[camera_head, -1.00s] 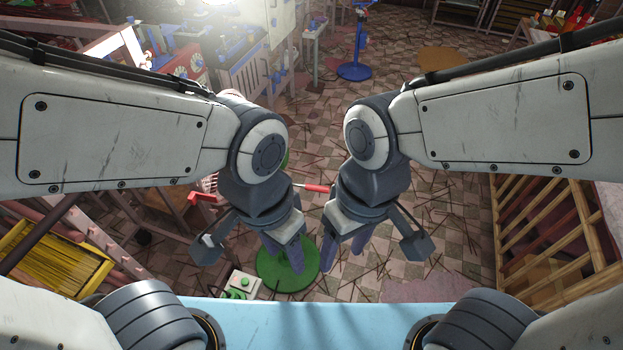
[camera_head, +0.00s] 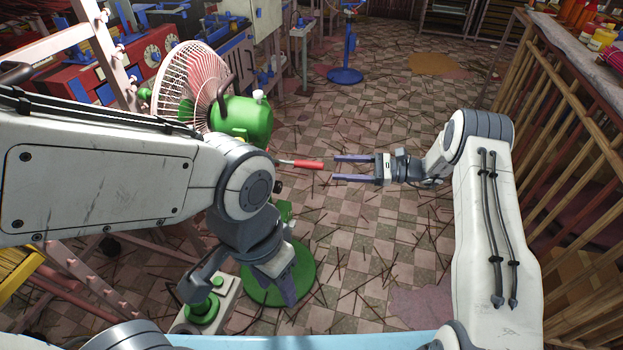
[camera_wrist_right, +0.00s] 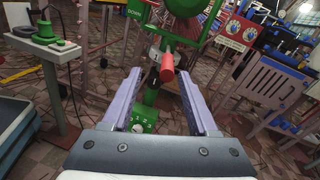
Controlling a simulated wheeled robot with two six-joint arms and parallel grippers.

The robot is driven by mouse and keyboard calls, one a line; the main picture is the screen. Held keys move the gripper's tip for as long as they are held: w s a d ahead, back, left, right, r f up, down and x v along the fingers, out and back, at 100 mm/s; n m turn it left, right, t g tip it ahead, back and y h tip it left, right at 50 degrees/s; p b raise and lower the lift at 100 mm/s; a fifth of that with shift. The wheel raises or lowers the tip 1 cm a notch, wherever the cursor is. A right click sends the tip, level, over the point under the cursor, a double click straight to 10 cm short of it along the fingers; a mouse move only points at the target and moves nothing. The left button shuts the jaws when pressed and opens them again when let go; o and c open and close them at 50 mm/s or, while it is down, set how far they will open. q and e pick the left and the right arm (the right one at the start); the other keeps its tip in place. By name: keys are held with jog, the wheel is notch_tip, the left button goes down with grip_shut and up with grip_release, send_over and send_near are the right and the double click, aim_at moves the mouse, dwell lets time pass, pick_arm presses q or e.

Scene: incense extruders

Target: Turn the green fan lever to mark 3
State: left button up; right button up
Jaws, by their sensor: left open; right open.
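The green fan (camera_head: 240,118) with a round white-pink cage stands left of centre in the head view. A lever with a red handle (camera_head: 302,164) on a thin metal rod sticks out from it to the right. My right gripper (camera_head: 335,168) is open, its fingers pointing left, just right of the handle's end. In the right wrist view the red handle (camera_wrist_right: 167,67) appears between the open fingertips (camera_wrist_right: 159,73), not gripped. A green plate with small marks (camera_wrist_right: 145,120) shows below it; I cannot tell the lever's mark.
A box with a green knob (camera_head: 205,305) stands at the lower left, near my left gripper. Pink racks and a red cabinet (camera_head: 90,75) are behind the fan. A wooden railing (camera_head: 570,130) bounds the right. The tiled floor in the middle is clear apart from scattered sticks.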

aim_at(315, 166)
jog(key=shift+m+t, duration=0.5)
jog(key=w+a, duration=0.1)
jog(key=a, duration=0.1)
jog(key=w+a+f, duration=0.1)
jog(key=a, duration=0.2)
jog(key=w+a, duration=0.1)
jog(key=a, duration=0.2)
jog(key=shift+a+f+b, duration=0.25)
jog(key=shift+b, duration=0.1)
jog(key=shift+c, duration=0.2)
grip_shut()
dwell(0.6)
